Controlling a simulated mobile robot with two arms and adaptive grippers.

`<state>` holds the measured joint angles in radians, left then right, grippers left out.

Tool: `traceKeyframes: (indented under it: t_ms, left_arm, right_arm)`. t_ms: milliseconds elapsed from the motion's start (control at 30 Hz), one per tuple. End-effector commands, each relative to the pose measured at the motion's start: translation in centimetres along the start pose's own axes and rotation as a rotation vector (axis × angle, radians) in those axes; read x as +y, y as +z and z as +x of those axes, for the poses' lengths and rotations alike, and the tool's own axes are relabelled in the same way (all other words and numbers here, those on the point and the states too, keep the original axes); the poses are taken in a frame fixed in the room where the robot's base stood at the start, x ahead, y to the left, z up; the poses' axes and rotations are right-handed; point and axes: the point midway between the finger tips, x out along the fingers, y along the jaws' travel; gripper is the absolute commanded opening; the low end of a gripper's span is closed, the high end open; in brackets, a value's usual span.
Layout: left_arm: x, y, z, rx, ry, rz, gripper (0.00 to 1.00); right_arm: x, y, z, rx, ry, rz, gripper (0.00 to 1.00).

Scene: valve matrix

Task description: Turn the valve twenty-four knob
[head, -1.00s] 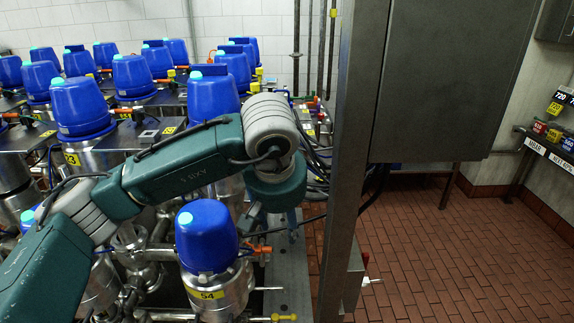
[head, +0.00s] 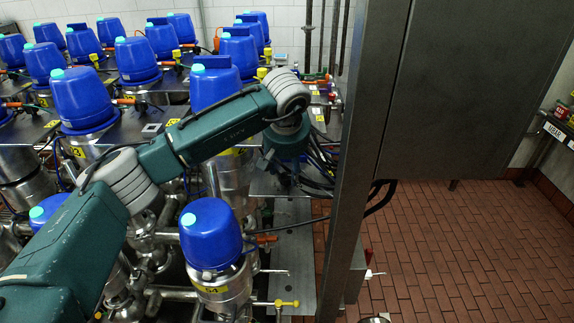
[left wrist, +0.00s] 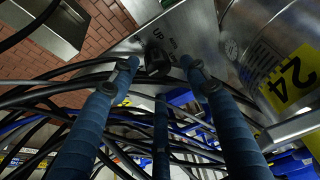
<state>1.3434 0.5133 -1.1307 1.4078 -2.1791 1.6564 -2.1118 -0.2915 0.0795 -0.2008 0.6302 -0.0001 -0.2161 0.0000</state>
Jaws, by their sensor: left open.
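In the left wrist view, a small dark knob (left wrist: 157,58) sits on a metal plate just beyond my left gripper (left wrist: 160,68). The blue fingers are spread and empty, with the knob seen between their tips; I cannot tell whether they touch it. A yellow label (left wrist: 292,78) reading 24 is on the metal valve body at the right. In the head view my left arm reaches out over the valves, and its gripper (head: 286,178) points down beside the cables, partly hidden in shadow. The knob cannot be made out there. My right gripper is not in view.
Dark cables (left wrist: 60,90) cross below and around the fingers. A blue-capped valve (head: 210,234) stands nearer, and several more fill the left and back. A steel post (head: 350,180) and cabinet (head: 465,90) stand at the right. The brick floor (head: 450,250) is clear.

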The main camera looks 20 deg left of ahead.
Motion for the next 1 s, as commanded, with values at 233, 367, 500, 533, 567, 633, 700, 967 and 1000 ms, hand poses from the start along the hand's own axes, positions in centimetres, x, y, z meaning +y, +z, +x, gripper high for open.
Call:
traceKeyframes:
  t_ms: [233, 367, 500, 533, 567, 633, 700, 967, 1000]
  left_arm:
    - [0.0, 0.3, 2.2, -0.004, -0.002, 0.002, 0.46]
    - [0.0, 0.3, 2.4, -0.003, -0.001, 0.002, 0.46]
    - [0.0, 0.3, 2.4, -0.003, -0.002, 0.002, 0.46]
    - [0.0, 0.3, 2.4, -0.003, -0.002, 0.002, 0.42]
    - [0.0, 0.4, 2.4, -0.003, -0.002, 0.002, 0.36]
    - [0.0, 0.4, 2.4, -0.003, -0.002, 0.002, 0.22]
    - [0.0, 0.3, 2.4, -0.003, -0.002, 0.001, 0.08]
    - [-0.1, 0.2, 2.3, 0.001, -0.006, -0.008, 0.04]
    - [-0.1, 0.1, 2.3, 0.002, -0.008, -0.011, 0.04]
  right_arm:
    - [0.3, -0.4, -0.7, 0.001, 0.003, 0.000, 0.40]
    - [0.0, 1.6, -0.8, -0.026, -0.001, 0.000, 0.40]
    - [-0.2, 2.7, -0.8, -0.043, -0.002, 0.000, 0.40]
    - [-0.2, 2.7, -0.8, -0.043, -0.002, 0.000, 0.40]
    - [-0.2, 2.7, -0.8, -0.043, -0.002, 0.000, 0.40]
    - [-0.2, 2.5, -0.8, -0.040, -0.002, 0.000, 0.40]
    - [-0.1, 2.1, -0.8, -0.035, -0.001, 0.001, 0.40]
    - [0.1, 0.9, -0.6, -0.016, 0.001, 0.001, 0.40]
    - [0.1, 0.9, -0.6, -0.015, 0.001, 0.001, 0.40]
